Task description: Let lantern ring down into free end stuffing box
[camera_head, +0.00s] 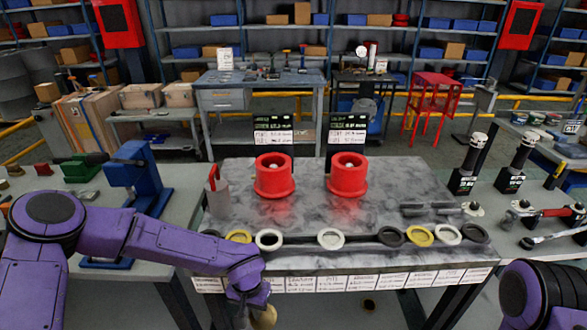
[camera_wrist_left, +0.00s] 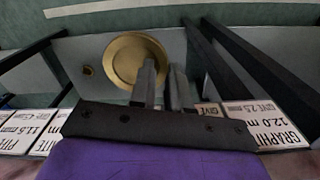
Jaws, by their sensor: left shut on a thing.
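My left gripper (camera_head: 252,304) is low in front of the table's front edge, shut on a brass-coloured ring (camera_head: 265,319), which I take for the lantern ring. In the left wrist view the ring (camera_wrist_left: 128,58) shows as a round gold piece at the fingertips (camera_wrist_left: 162,82), clear of the table. Two red flanged cylinders, the left one (camera_head: 273,179) and the right one (camera_head: 347,179), stand upright on the grey mottled table, well above and beyond the gripper. They look like the stuffing boxes; I cannot read which is the free end. My right gripper is out of view.
A row of dark, white and yellow rings (camera_head: 330,238) lies along the table's front, above white labels (camera_head: 345,283). A grey cup-like part (camera_head: 217,201) stands at the left. Dark metal parts (camera_head: 430,209) lie at the right. Black sign boards (camera_head: 273,131) stand behind the red cylinders.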

